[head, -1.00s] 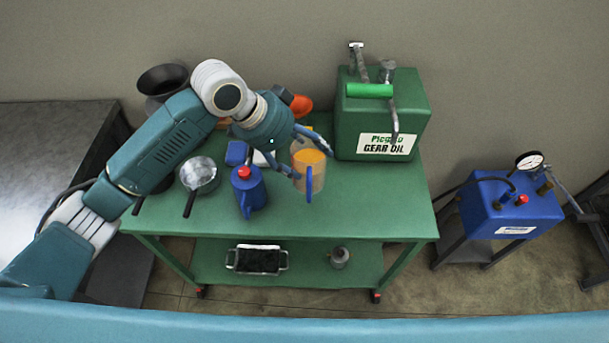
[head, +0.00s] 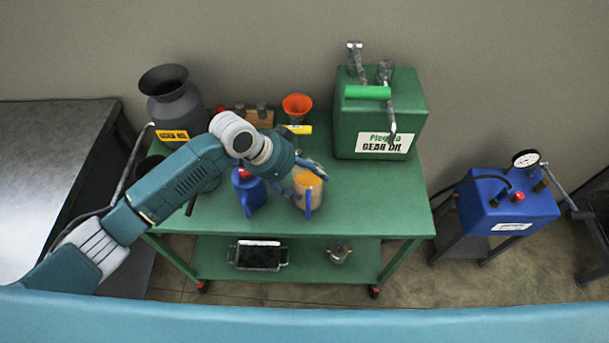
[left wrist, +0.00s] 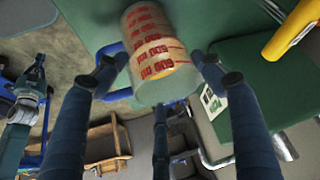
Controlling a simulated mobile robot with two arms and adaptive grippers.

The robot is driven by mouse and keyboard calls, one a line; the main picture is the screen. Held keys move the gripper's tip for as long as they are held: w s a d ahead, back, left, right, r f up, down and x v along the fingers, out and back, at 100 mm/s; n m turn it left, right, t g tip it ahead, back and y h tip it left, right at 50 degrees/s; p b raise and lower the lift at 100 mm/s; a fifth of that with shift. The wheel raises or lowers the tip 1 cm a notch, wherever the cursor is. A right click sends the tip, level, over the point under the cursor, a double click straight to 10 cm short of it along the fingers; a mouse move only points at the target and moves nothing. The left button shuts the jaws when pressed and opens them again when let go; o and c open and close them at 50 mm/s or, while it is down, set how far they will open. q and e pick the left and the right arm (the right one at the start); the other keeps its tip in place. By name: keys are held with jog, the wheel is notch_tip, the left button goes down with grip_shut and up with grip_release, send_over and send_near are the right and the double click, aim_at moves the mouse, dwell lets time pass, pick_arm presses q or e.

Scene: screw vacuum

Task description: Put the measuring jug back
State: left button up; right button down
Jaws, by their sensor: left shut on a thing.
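The measuring jug (head: 309,196) is a clear cylinder with an orange-yellow inside and a blue handle on its front side. It appears upright over the front middle of the green cart top (head: 375,190); whether its base touches the top I cannot tell. My left gripper (head: 308,170) is shut on it from the left and above. In the left wrist view the jug (left wrist: 155,50) shows red markings, with my fingers around it. My right gripper is not in view.
A blue can with a red cap (head: 251,192) stands close left of the jug. A green gear oil box (head: 350,130) is behind right. An orange funnel (head: 297,104) and a dark grey milk-can-shaped vessel (head: 178,105) stand at the back. The cart's right front is clear.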

pick_arm(q)
jog(key=o, duration=2)
jog(key=shift+f, duration=0.1)
jog(key=shift+c, duration=0.2)
jog(key=b+v, duration=0.2)
jog(key=v, duration=1)
